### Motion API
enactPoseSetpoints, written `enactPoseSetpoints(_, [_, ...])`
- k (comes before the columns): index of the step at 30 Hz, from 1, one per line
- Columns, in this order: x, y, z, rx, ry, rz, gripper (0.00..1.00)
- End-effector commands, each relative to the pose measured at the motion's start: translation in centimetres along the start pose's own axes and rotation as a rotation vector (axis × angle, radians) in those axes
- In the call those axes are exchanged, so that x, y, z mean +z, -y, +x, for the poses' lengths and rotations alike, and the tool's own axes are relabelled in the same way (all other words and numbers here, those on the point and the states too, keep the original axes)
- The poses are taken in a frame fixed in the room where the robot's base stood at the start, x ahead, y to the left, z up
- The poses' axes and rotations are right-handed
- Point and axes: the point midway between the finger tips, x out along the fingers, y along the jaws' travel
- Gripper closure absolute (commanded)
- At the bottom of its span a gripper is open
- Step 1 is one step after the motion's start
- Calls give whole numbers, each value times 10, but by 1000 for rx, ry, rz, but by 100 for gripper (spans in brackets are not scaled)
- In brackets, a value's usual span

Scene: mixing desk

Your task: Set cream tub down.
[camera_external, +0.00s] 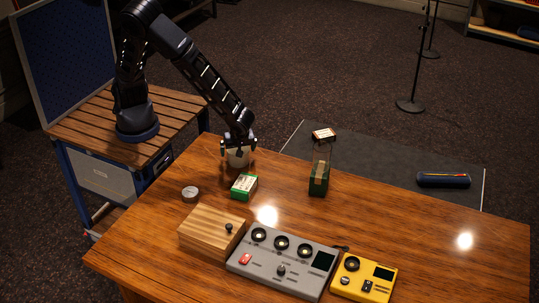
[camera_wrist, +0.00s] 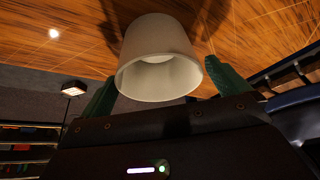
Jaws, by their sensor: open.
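The cream tub (camera_external: 238,158) is a pale round tub on the wooden desk near its far left edge. In the wrist view the tub (camera_wrist: 160,58) is large, with its round rim facing the camera and its body reaching to the wood. My gripper (camera_external: 238,143) is directly over the tub in the external view. In the wrist view its two green fingers (camera_wrist: 165,85) stand on either side of the tub, apart from each other. The gripper is open. Whether a fingertip still touches the tub cannot be told.
On the desk (camera_external: 450,237) are a green-and-white box (camera_external: 244,186), a small round tin (camera_external: 190,194), a wooden box (camera_external: 211,230), a grey mixer (camera_external: 283,262), a yellow device (camera_external: 362,278) and a dark green holder (camera_external: 319,179). The right side of the desk is clear.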

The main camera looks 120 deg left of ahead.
Motion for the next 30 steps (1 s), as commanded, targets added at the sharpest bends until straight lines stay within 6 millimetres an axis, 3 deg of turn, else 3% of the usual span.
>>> enactPoseSetpoints(13, [1,0,-83,2,3,1,0])
enactPoseSetpoints(23, [-4,1,-106,-7,14,26,0])
enactPoseSetpoints(30, [-31,15,-127,-37,125,258,0])
